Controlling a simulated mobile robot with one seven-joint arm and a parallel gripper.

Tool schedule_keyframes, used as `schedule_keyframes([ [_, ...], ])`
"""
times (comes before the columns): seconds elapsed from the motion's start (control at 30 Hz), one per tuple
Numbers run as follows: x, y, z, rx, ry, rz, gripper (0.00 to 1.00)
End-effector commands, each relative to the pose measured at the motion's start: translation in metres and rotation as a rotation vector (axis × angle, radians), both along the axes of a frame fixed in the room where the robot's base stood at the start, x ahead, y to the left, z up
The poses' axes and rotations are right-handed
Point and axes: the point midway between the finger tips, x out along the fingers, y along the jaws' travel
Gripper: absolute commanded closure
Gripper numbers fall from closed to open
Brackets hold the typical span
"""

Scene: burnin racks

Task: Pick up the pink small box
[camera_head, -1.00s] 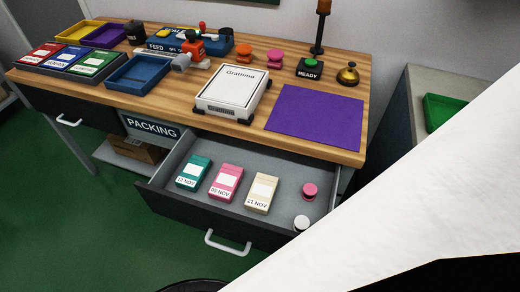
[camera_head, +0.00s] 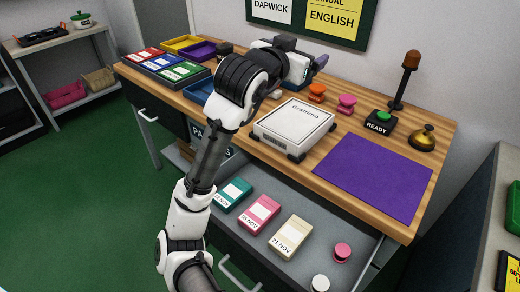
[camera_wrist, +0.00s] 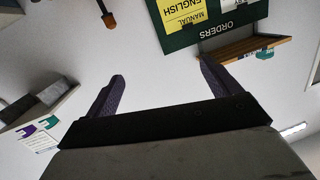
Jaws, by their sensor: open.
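The pink small box (camera_head: 259,214) lies in the open drawer (camera_head: 330,222), labelled 05 NOV, between a teal box (camera_head: 232,195) and a cream box (camera_head: 290,238). My gripper (camera_head: 318,64) is above the back of the table, away from the drawer, pointing toward the wall. In the wrist view my gripper (camera_wrist: 160,88) has its two dark fingers spread wide with nothing between them. The wrist view shows the wall and boards, not the box.
The table holds a white scale (camera_head: 294,128), a purple mat (camera_head: 375,177), a green READY button (camera_head: 381,122), a bell (camera_head: 424,138) and coloured trays. A pink round piece (camera_head: 342,252) and a white one (camera_head: 320,283) lie in the drawer. My arm crosses in front of the drawer's left side.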

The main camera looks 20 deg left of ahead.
Motion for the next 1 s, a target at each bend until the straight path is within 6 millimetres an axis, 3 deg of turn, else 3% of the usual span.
schedule_keyframes([
  [0.03, 0.007, -0.004, -0.047, 0.048, 0.188, -0.017, 0.11],
  [0.1, 0.003, -0.006, -0.113, 0.109, 0.460, -0.038, 0.11],
  [0.2, -0.023, 0.005, -0.192, 0.187, 0.813, -0.044, 0.11],
  [0.3, -0.057, 0.024, -0.245, 0.244, 1.096, -0.036, 0.11],
  [0.4, -0.086, 0.040, -0.273, 0.280, 1.289, -0.027, 0.11],
  [0.53, -0.106, 0.050, -0.291, 0.300, 1.410, -0.023, 0.11],
  [1.0, -0.109, 0.050, -0.370, 0.302, 1.426, -0.025, 0.11],
])
